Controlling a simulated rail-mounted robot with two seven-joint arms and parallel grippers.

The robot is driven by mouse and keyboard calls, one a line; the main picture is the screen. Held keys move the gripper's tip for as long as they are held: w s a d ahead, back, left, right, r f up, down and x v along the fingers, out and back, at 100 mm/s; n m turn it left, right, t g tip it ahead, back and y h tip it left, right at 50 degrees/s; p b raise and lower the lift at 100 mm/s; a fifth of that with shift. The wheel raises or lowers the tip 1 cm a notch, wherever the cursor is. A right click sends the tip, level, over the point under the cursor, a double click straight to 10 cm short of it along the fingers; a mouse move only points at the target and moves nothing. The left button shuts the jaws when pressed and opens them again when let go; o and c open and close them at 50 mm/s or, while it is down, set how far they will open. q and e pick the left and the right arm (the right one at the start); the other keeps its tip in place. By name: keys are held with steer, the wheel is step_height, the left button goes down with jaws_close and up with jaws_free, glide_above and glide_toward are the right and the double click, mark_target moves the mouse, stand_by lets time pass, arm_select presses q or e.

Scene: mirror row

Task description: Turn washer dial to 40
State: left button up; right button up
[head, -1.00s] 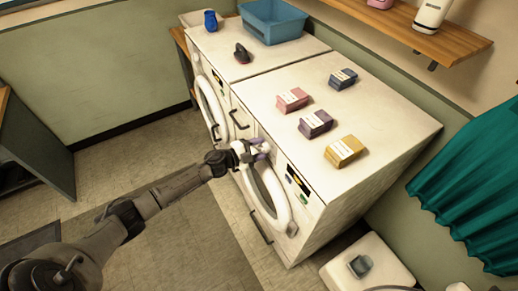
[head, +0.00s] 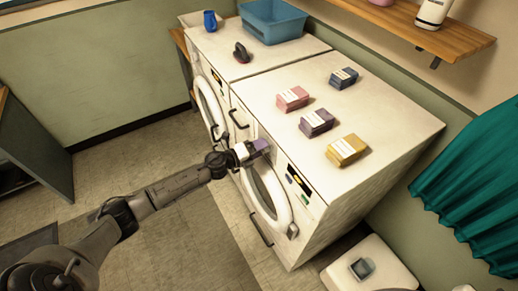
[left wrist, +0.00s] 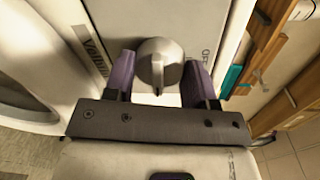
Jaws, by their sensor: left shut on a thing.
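The washer dial (left wrist: 160,62) is a round silver-grey knob with a raised grip bar, on a white panel in the left wrist view. Dark lettering lies on both sides of it, partly cut off or hidden; I cannot read a 40. My left gripper (left wrist: 160,88) has its purple fingers on either side of the dial and is shut on it. In the head view the left gripper (head: 262,147) is at the upper front of the nearer white machine (head: 390,105), and hides the dial there. My right gripper is not in view.
Pink (head: 292,98), purple (head: 316,122), blue (head: 343,77) and yellow (head: 346,149) boxes lie on the machine top. A round door (head: 282,208) is below the gripper. A second machine (head: 222,50) stands beside it, bearing a blue basket (head: 272,20). Floor in front is open.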

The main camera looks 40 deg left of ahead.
arm_select(q)
steer(key=shift+m, duration=0.5)
steer(key=o, duration=0.9)
steer(key=shift+s, duration=0.1)
steer(key=shift+b+v, duration=1.35)
steer(key=shift+v, duration=5.45)
